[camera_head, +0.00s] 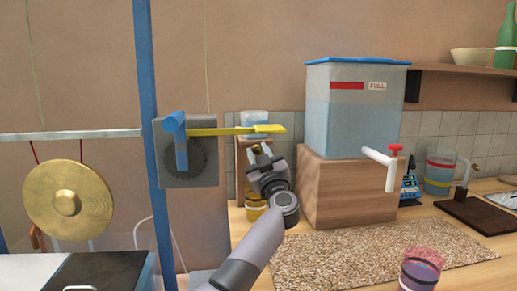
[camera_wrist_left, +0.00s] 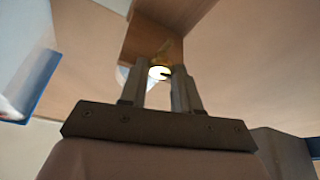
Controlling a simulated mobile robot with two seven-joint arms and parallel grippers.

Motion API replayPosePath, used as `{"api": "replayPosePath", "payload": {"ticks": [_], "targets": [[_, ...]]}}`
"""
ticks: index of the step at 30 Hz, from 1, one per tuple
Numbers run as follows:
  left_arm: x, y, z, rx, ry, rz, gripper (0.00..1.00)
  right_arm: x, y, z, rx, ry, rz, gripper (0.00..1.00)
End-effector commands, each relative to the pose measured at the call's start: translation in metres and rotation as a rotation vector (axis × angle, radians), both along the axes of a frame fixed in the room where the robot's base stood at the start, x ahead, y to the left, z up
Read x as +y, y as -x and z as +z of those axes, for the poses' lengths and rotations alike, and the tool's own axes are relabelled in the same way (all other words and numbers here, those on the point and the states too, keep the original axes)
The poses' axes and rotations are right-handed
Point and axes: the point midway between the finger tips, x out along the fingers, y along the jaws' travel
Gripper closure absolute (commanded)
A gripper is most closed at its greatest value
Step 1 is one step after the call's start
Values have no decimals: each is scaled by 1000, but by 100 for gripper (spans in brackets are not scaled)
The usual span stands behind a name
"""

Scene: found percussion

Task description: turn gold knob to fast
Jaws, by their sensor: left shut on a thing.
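My left gripper (camera_head: 261,153) reaches up in front of a narrow wooden stand (camera_head: 241,166), just below the yellow paddle (camera_head: 232,130). Its fingers are closed in around a small gold-yellow piece, which I take to be the gold knob. In the left wrist view the bright gold piece (camera_wrist_left: 159,72) sits between the fingertips of the gripper (camera_wrist_left: 158,78). The fingers and wrist hide most of the knob, and no fast mark or pointer setting can be read. My right gripper is not in view.
A blue post (camera_head: 147,140) with a toothed wheel (camera_head: 190,160) stands left, beside a gong (camera_head: 68,199). A water tank (camera_head: 357,112) on a wooden block (camera_head: 345,195) stands close right, its white tap (camera_head: 390,170) sticking out. A textured mat (camera_head: 370,252) and purple cup (camera_head: 420,272) lie nearer.

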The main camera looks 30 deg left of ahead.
Motion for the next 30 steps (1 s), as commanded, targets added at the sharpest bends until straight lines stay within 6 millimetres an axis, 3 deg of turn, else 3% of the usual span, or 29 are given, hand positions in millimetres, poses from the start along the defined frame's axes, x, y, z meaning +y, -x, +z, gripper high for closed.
{"api": "replayPosePath", "payload": {"ticks": [30], "targets": [[-4, -3, 6, -588, 774, 1, 99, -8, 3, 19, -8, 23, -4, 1]]}}
